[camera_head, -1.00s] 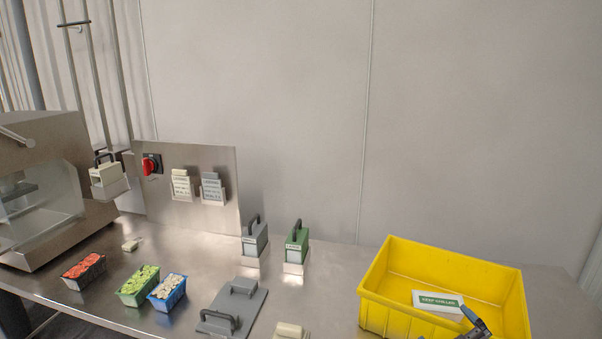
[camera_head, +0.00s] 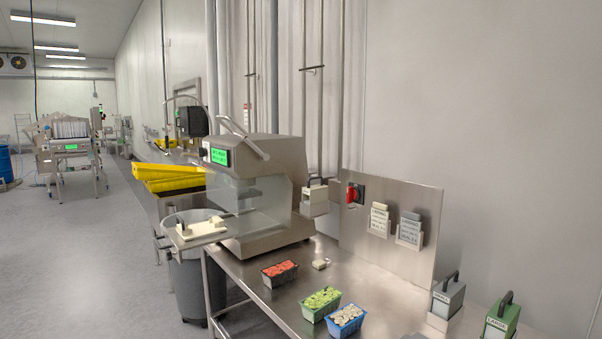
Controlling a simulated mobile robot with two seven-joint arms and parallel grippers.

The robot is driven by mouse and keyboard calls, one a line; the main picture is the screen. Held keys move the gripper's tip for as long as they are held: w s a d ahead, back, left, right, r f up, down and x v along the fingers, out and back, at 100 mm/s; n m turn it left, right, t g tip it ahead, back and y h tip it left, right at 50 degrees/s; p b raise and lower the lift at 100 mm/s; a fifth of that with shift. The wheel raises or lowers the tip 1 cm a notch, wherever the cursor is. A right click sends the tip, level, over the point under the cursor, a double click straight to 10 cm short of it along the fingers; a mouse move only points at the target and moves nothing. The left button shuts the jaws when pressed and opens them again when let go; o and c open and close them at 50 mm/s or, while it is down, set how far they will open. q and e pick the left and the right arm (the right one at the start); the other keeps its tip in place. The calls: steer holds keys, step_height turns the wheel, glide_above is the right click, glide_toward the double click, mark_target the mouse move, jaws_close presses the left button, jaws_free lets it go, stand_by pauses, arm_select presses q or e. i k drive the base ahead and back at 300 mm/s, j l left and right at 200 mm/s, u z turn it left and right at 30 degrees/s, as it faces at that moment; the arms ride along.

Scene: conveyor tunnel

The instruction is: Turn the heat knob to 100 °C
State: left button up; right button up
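The steel sealing machine (camera_head: 262,172) stands at the left end of the steel table, with a clear front guard and a lever on top. Its lit green display (camera_head: 219,157) is on the upper front; the text is too small to read. A small dark shape (camera_head: 204,152) beside the display may be a knob; I cannot tell its setting. A red rotary handle (camera_head: 352,194) on a black plate is on the upright steel panel right of the machine. I cannot tell for certain which is the heat knob. Neither gripper is in view.
Filled trays, red (camera_head: 280,273), green (camera_head: 320,303) and blue (camera_head: 346,319), stand on the table (camera_head: 262,300). A grey bin (camera_head: 198,290) is below the machine's front plate. Open floor (camera_head: 90,260) lies left.

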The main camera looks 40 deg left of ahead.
mark_target(202, 150)
steer(key=u, duration=1.7)
